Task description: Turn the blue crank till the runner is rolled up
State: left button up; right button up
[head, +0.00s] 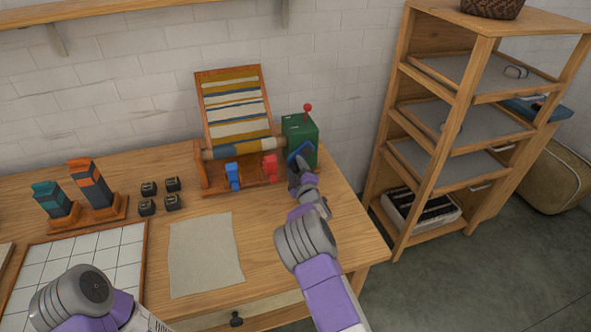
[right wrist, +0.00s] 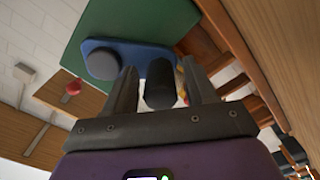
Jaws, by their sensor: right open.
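The blue crank (head: 299,152) is on the front of a green box (head: 301,130) at the right end of the wooden loom. My right gripper (head: 296,166) is at the crank. In the right wrist view the crank's blue arm (right wrist: 130,52) lies ahead, and its dark handle (right wrist: 160,88) stands between my two open fingers (right wrist: 160,92). I cannot tell whether either finger touches it. The striped runner (head: 235,105) lies flat up the sloping board, with its lower part around the roller (head: 238,148). My left gripper is out of view.
A red-knobbed lever (head: 307,108) stands on the green box. Blue (head: 233,176) and red (head: 270,167) pieces stand at the loom's front. A grey cloth (head: 205,255), small black blocks (head: 160,195) and a white-tiled tray (head: 80,265) lie left. A shelf unit (head: 440,130) stands right.

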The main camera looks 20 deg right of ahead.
jog(key=shift+c, duration=0.2)
grip_shut()
jog(key=shift+r+m, duration=0.3)
jog(key=shift+m, duration=0.1)
dwell(0.7)
